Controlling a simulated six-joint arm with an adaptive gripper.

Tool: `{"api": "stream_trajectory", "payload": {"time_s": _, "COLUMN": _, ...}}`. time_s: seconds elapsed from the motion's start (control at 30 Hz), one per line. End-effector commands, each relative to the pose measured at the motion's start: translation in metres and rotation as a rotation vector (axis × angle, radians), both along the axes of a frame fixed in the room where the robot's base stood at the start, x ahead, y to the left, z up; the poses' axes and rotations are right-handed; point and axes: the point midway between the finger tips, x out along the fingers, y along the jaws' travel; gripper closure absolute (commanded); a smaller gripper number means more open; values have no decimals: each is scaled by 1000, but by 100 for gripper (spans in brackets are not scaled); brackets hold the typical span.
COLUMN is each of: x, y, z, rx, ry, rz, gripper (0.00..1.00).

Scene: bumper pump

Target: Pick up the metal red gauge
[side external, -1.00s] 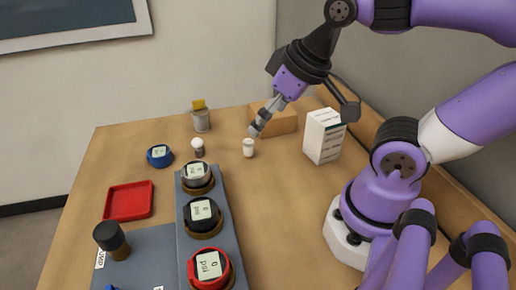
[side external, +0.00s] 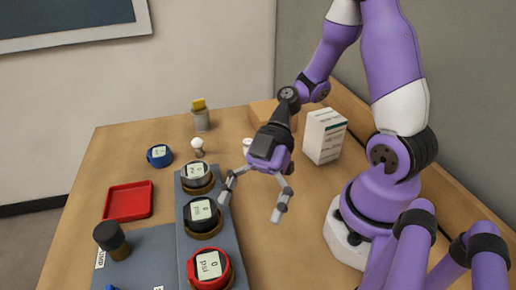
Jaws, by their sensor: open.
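The red gauge (side external: 209,267) sits at the near end of a row of three gauges on a grey-blue strip, its white display facing up. It rests on a brownish round base. My gripper (side external: 251,205) is open and empty, its fingers spread wide and pointing down. It hangs above the table to the right of the black gauge (side external: 203,216), farther back than the red gauge and apart from it.
A silver-grey gauge (side external: 196,177) stands behind the black one. A blue gauge (side external: 159,156), a red tray (side external: 128,200) and a black knob (side external: 111,239) lie left. A white box (side external: 324,136) and a cardboard box (side external: 263,112) stand at the back. Table right of the strip is clear.

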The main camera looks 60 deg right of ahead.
Motion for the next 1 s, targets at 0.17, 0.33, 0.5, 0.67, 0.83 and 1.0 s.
{"api": "stream_trajectory", "payload": {"time_s": 0.17, "x": 7, "y": 7, "z": 11, "rx": 178, "ry": -92, "rz": -18, "gripper": 0}}
{"api": "stream_trajectory", "payload": {"time_s": 0.33, "x": 8, "y": 23, "z": 9, "rx": 216, "ry": -113, "rz": -22, "gripper": 0}}
{"api": "stream_trajectory", "payload": {"time_s": 0.5, "x": 8, "y": 47, "z": -1, "rx": 213, "ry": -111, "rz": -20, "gripper": 0}}
{"api": "stream_trajectory", "payload": {"time_s": 0.67, "x": 8, "y": 58, "z": -5, "rx": 210, "ry": -112, "rz": -23, "gripper": 0}}
{"api": "stream_trajectory", "payload": {"time_s": 0.83, "x": 4, "y": 79, "z": -14, "rx": 211, "ry": -110, "rz": -18, "gripper": 0}}
{"api": "stream_trajectory", "payload": {"time_s": 1.0, "x": 4, "y": 99, "z": -22, "rx": 209, "ry": -111, "rz": -19, "gripper": 0}}
